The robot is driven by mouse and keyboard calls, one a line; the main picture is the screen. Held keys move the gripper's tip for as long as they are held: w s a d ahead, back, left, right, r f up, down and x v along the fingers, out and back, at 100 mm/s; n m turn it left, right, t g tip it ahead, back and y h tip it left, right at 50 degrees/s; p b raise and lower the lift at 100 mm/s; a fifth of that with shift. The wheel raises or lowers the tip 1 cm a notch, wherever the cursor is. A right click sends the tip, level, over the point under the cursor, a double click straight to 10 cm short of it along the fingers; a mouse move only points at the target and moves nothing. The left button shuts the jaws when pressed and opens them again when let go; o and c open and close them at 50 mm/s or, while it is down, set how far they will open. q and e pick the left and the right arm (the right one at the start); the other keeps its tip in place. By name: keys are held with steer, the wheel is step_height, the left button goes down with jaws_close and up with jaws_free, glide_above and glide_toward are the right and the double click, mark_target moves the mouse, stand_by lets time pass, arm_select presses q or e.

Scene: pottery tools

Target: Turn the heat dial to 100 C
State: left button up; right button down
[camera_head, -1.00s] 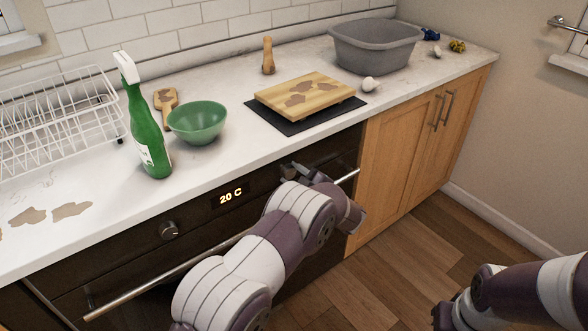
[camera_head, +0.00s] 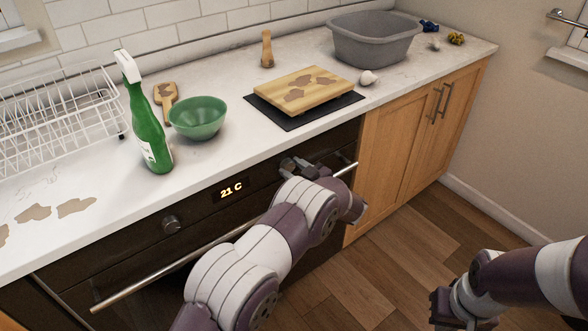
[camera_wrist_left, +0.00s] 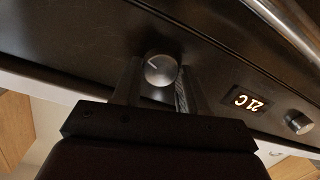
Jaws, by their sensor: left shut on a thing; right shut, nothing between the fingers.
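The oven's heat display (camera_head: 231,190) reads 21 C in the head view; it shows upside down in the left wrist view (camera_wrist_left: 247,102). My left gripper (camera_head: 292,166) is at the oven front, right of the display. In the left wrist view its fingers (camera_wrist_left: 158,85) are shut on a round metal dial (camera_wrist_left: 160,69) with a pale pointer line. In the head view that dial is mostly hidden by my gripper. A second dial (camera_head: 170,224) is left of the display, untouched. My right gripper (camera_head: 440,308) is over the floor at the lower right, away from the oven, shut and empty.
The oven handle bar (camera_head: 150,284) runs below the panel. On the counter (camera_head: 225,160) are a green spray bottle (camera_head: 148,125), a green bowl (camera_head: 198,118), a stained board (camera_head: 302,90) on a black hob and a grey basin (camera_head: 374,38). The floor at right is clear.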

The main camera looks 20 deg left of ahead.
arm_select(q)
steer(key=o, duration=1.1)
steer(key=shift+c, duration=0.2)
steer(key=v, duration=1.2)
steer(key=shift+s+d, duration=0.2)
steer(key=shift+d, duration=0.15)
